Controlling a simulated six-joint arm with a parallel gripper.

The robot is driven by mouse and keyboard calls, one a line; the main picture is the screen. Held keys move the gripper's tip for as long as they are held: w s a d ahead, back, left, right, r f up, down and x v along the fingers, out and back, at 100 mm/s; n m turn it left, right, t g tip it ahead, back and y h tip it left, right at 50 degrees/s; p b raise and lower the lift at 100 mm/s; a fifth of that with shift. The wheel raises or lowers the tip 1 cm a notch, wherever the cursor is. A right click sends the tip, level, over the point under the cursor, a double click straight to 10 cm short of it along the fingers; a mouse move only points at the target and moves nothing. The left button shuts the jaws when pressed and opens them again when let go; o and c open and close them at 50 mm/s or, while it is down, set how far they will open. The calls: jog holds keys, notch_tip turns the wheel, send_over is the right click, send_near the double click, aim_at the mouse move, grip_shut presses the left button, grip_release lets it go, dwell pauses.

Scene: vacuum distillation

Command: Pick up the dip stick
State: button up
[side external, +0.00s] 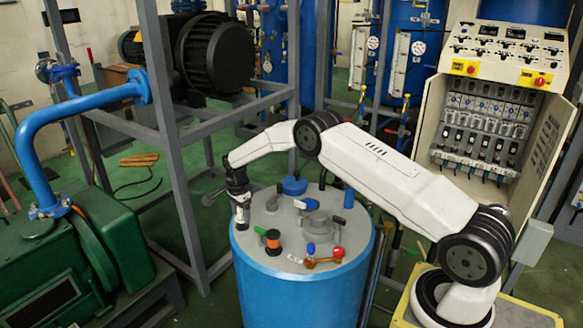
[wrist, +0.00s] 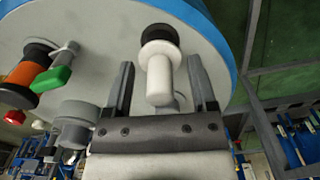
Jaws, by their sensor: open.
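My gripper (wrist: 161,68) is open, with one dark finger on each side of the handle and a visible gap to both. In the side view my gripper (side external: 241,212) points down at the left edge of the lid. The dip stick is hard to tell apart from the gripper there, and its lower part is hidden.
The lid carries an orange and black fitting (side external: 273,241), a red-handled brass valve (side external: 323,258) and a blue cap (side external: 294,186). In the wrist view a green handle (wrist: 50,79) lies left of the fingers. A grey frame (side external: 180,170) stands left of the tank.

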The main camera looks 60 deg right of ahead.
grip_shut()
jog(key=shift+r, duration=0.1)
dwell(0.5)
notch_tip(320, 180, up, 28)
dwell(0.7)
dwell(0.5)
notch_tip(320, 180, down, 7)
dwell(1.2)
dwell(0.7)
